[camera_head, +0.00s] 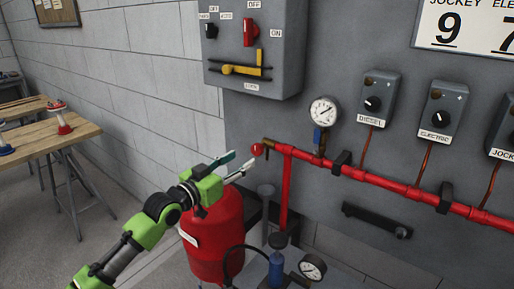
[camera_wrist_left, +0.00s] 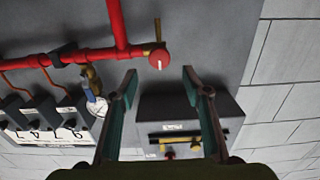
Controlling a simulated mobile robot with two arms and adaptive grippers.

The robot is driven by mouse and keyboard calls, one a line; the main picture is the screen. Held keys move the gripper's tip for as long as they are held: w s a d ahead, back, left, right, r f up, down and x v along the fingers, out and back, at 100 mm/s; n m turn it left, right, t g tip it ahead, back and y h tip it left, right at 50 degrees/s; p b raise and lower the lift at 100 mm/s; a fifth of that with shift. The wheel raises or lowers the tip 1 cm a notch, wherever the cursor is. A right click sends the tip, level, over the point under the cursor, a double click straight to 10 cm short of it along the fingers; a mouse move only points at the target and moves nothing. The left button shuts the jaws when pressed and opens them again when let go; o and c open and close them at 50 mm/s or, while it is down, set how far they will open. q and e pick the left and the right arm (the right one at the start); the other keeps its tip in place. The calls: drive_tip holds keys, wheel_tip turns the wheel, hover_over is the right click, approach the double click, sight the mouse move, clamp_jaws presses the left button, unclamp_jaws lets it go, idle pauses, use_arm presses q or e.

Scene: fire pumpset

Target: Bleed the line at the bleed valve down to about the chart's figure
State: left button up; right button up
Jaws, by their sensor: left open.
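The bleed valve's round red knob (camera_head: 257,149) sits by a brass fitting at the left end of the red pipe (camera_head: 385,182). My left gripper (camera_head: 243,164) is open and empty just left of the knob. In the left wrist view, which looks upside down, the knob (camera_wrist_left: 159,58) lies just beyond the gap between the open fingertips (camera_wrist_left: 160,74); I see no contact. A round white gauge (camera_head: 324,110) stands on the pipe above a blue handle; its reading is too small to tell. The chart (camera_head: 466,26) is cut off, showing 9 under JOCKEY and a 7. My right gripper is not in view.
A grey switch box (camera_head: 286,75) hangs above the knob. Dial boxes DIESEL (camera_head: 378,98) and ELECTRIC (camera_head: 441,110) are to the right. A red tank (camera_head: 214,238) stands under my left gripper. A smaller gauge (camera_head: 312,267) is low down. A wooden table (camera_head: 50,139) is far left.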

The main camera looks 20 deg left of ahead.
sight(255, 151)
use_arm(q)
drive_tip(key=x, duration=0.7)
drive_tip(key=shift+w+d+f+p, duration=0.1)
drive_tip(key=shift+w+d+p, duration=0.05)
drive_tip(key=shift+w+p, duration=0.2)
drive_tip(key=shift+w+d+f, duration=0.1)
drive_tip(key=shift+w+d, duration=0.15)
drive_tip(key=shift+w, duration=0.4)
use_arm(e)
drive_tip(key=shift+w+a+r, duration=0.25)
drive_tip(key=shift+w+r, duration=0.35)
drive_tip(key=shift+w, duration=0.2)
use_arm(q)
drive_tip(key=c, duration=1.1)
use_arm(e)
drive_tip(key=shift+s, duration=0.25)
